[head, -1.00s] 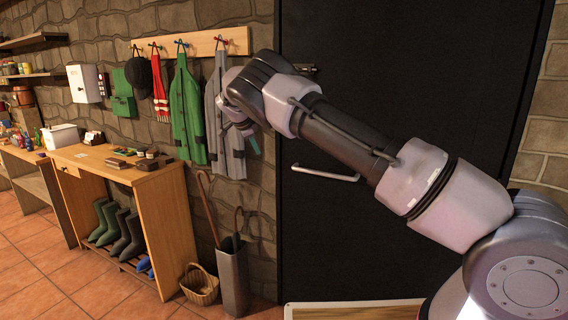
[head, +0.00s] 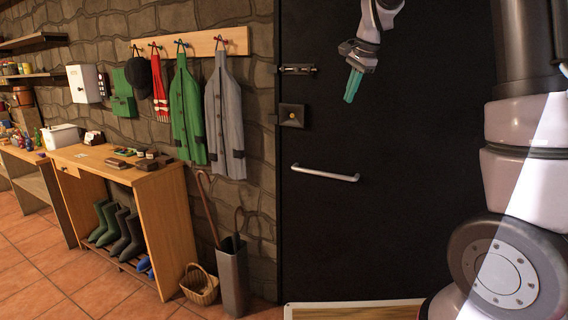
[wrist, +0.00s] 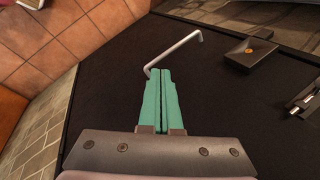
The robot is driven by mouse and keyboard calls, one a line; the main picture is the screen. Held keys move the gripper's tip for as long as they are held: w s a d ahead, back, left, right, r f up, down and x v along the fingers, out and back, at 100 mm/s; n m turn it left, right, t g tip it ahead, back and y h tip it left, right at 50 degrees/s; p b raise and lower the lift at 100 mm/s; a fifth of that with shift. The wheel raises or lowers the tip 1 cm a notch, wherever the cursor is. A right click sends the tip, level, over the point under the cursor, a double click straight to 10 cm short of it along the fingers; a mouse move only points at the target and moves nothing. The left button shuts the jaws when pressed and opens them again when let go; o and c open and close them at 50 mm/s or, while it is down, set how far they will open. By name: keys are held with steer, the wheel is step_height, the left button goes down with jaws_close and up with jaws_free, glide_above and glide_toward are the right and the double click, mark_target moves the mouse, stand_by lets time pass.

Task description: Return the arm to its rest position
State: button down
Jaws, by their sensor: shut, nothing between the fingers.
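My gripper (head: 352,86) hangs in the upper middle of the head view, in front of the black door (head: 420,190). Its teal fingers point down and are closed together with nothing between them. In the wrist view my gripper (wrist: 160,72) also shows shut. My arm rises at the right of the head view, and its upper part is partly out of the picture. The door's silver handle (head: 325,173) is below the fingers, apart from them. It also shows in the wrist view (wrist: 175,52), beyond the fingertips.
A lock box (head: 292,116) and a bolt (head: 297,69) sit at the door's left edge. Coats hang on a peg rail (head: 205,43) left of it. A wooden bench (head: 165,215), an umbrella stand (head: 232,280) and a basket (head: 200,286) stand at left. Floor at left is open.

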steer(key=s+d+r+n+t+y, duration=0.1)
steer(key=s+d+r+n, duration=0.1)
steer(key=s, duration=0.6)
steer(key=s+d+r+n, duration=0.2)
steer(key=s+r, duration=0.1)
steer(key=s, duration=0.5)
steer(key=s+f+n+t, duration=0.1)
steer(key=s+f+n, duration=0.1)
steer(key=s, duration=0.5)
steer(key=s+d+f+n+t+h, duration=0.1)
steer(key=s+f+n, duration=0.1)
steer(key=s, duration=0.6)
steer(key=shift+s, duration=0.25)
steer(key=shift+w, duration=0.1)
